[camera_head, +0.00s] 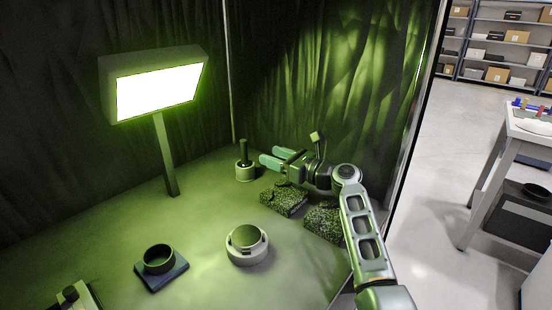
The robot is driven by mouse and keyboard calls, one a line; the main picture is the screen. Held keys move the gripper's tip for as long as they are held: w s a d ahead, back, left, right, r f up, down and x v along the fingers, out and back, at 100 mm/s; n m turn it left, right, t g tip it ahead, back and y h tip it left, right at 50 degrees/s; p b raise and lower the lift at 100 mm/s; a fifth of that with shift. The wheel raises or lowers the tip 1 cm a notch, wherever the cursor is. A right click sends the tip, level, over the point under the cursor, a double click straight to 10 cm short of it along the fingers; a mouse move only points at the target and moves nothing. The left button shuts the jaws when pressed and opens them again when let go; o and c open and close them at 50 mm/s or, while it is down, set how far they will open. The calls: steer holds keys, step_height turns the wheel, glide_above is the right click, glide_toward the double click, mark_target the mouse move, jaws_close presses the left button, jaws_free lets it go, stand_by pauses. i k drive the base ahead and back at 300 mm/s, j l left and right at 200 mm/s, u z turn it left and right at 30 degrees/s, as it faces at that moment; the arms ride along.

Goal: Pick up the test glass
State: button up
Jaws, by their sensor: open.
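My gripper (271,157) is open and empty, its pale green fingers pointing left at the back of the table. Just left of the fingertips stands a short pale cylinder with a dark upright handle (244,164), apart from them. A round disc with a shiny dark top (247,238) sits in a pale ring-shaped holder (247,255) at the front middle. Which of these is the test glass, I cannot tell for certain. A black ring (159,259) rests on a blue square base (162,279) at the front left.
A bright lamp panel (158,90) on a post stands at the left. Two speckled dark blocks (284,201) (322,223) lie beneath my arm. Dark curtains (330,75) close off the back. A partly cut-off object (72,296) sits at lower left.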

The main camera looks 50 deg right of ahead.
mark_target(159, 260)
steer(key=l+u, duration=0.15)
steer(key=l, duration=1.1)
